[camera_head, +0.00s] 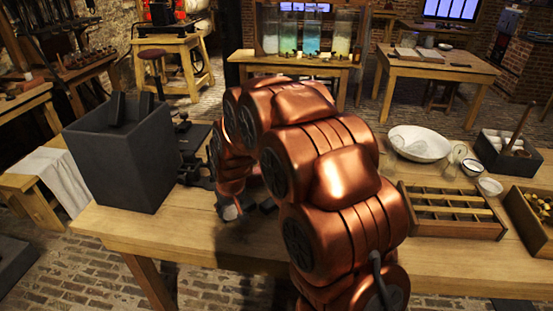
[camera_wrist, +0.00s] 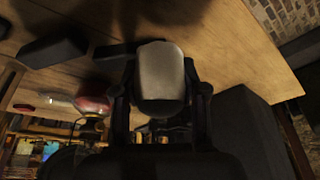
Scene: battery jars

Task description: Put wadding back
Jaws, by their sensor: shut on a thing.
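My gripper (camera_wrist: 162,88) is shut on a pale, rounded piece that looks like the wadding (camera_wrist: 160,70), with one dark finger on each side of it. In the head view my gripper (camera_head: 226,200) hangs low over the left-middle of the wooden table, and the pale wadding (camera_head: 231,212) shows at its tip. I cannot tell whether it touches the table. A dark box with several white rounded pieces (camera_head: 505,154) and an upright wooden stick stands at the table's right back, far from my gripper.
A large grey box (camera_head: 122,160) stands left of my gripper. Small dark blocks (camera_wrist: 52,53) lie close by. To the right are a white bowl (camera_head: 419,144), glassware, small white dishes (camera_head: 490,186) and a divided wooden tray (camera_head: 450,228). My arm hides the table's middle.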

